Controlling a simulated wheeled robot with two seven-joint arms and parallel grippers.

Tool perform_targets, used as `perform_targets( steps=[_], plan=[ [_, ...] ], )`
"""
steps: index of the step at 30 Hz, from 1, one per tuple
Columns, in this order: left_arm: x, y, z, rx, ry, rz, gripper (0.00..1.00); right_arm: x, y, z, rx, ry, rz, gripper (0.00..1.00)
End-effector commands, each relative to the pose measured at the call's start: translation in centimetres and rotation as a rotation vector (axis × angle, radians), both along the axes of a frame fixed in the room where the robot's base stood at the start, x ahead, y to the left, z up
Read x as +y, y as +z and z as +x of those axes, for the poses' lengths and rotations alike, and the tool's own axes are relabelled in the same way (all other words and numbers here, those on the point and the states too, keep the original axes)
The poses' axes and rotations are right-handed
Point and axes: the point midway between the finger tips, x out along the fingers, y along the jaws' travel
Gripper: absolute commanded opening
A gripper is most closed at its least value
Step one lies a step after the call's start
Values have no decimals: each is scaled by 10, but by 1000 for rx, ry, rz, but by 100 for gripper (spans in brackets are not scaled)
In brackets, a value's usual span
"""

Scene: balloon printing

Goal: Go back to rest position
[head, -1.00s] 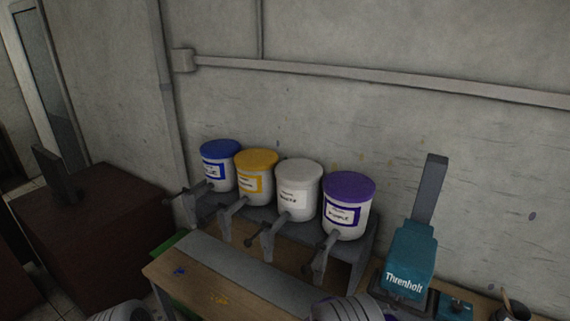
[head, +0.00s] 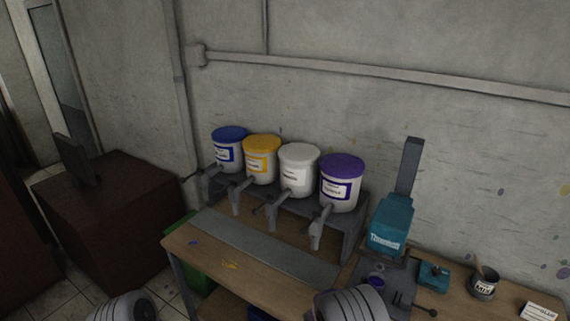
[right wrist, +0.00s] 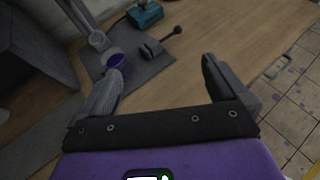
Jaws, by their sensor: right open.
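My right gripper (right wrist: 165,85) is open and empty in the right wrist view, with its two fingers spread over the wooden table (right wrist: 178,88). In the head view, only rounded grey parts of my arms show at the bottom edge, and no gripper fingers are visible there. A small cup of purple paint (right wrist: 117,62) stands on the grey base of the teal press, close to my right gripper's left finger in the right wrist view. It also shows in the head view (head: 376,282). My left gripper's fingers are not visible.
Paint buckets in blue (head: 229,150), yellow (head: 261,160), white (head: 298,170) and purple (head: 341,183) stand on a grey rack. The teal press (head: 391,225), a dark pot (head: 483,284) and a white card (head: 539,311) are to the right. A brown cabinet (head: 110,215) stands at left.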

Motion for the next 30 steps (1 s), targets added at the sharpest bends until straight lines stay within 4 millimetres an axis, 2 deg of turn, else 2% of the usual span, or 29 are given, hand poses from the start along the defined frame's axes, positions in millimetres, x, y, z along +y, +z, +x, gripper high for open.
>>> perform_targets(
  steps=[1, 7, 11, 14, 17, 21, 22, 24, 27, 30],
  plan=[
    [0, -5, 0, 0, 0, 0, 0, -3, -19, -11, 22, -33, 42, 100],
    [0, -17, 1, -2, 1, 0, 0, -5, -73, -48, 83, -156, 203, 100],
    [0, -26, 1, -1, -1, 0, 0, -1, -112, -80, 120, -264, 333, 100],
    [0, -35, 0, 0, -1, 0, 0, 7, -147, -111, 149, -381, 458, 100],
    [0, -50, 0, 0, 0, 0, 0, 27, -193, -154, 172, -563, 635, 100],
    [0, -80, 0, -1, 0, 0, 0, 79, -256, -221, 143, -970, 952, 100],
    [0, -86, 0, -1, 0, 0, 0, 92, -266, -231, 122, -1066, 1014, 100],
    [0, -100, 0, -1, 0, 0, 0, 119, -284, -248, 51, -1293, 1142, 100],
    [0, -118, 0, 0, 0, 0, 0, 147, -301, -257, -95, -1602, 1270, 100],
    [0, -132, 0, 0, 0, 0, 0, 159, -313, -257, -265, -1856, 1335, 100]
  ],
)
